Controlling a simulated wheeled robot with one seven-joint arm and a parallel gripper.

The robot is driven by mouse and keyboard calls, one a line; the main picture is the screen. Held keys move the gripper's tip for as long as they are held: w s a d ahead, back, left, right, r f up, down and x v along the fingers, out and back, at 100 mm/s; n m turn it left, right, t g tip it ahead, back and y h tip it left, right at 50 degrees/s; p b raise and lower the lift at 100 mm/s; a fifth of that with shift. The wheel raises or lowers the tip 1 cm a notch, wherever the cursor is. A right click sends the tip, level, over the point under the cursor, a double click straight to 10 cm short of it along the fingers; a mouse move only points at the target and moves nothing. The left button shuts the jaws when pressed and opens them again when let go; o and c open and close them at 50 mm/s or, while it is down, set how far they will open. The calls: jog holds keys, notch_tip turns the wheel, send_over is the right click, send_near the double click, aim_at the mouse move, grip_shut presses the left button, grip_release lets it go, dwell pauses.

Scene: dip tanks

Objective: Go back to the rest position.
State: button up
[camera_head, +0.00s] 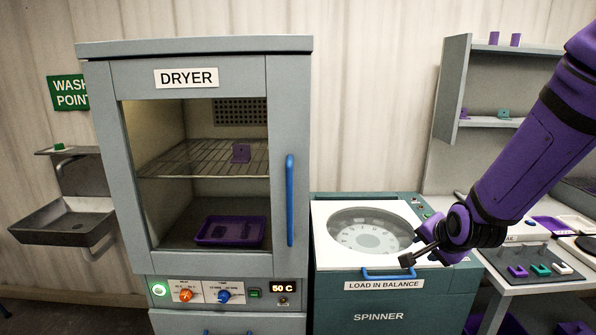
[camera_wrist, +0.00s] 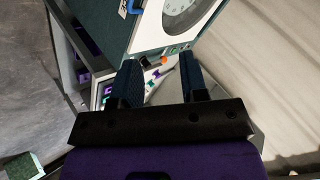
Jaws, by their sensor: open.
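My gripper (camera_head: 420,252) is at the end of my purple arm, in front of the right side of the spinner in the head view. In the wrist view my gripper (camera_wrist: 158,80) shows two dark fingers standing apart with nothing between them. The spinner (camera_head: 378,317) is a teal cabinet with a white top, a round clear window and a blue handle. The spinner's white top also shows in the wrist view (camera_wrist: 150,30), beyond the fingers.
The dryer (camera_head: 192,55) stands left, its door shut, with a purple part (camera_head: 241,153) on the rack and a purple tray (camera_head: 230,243) below. A sink (camera_head: 62,220) hangs further left. A bench (camera_head: 510,288) with small coloured parts and a shelf unit (camera_head: 453,90) are right.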

jog(key=s+r+n+g, duration=0.1)
jog(key=s+r+n, duration=0.4)
jog(key=s+r, duration=0.4)
jog(key=s+d+r+n+g, duration=0.1)
jog(key=s+r+n, duration=0.4)
jog(key=s+r, duration=0.5)
jog(key=s+g, duration=0.1)
jog(key=s, duration=0.6)
jog(key=shift+n+g, duration=0.3)
jog(key=shift+n, duration=0.1)
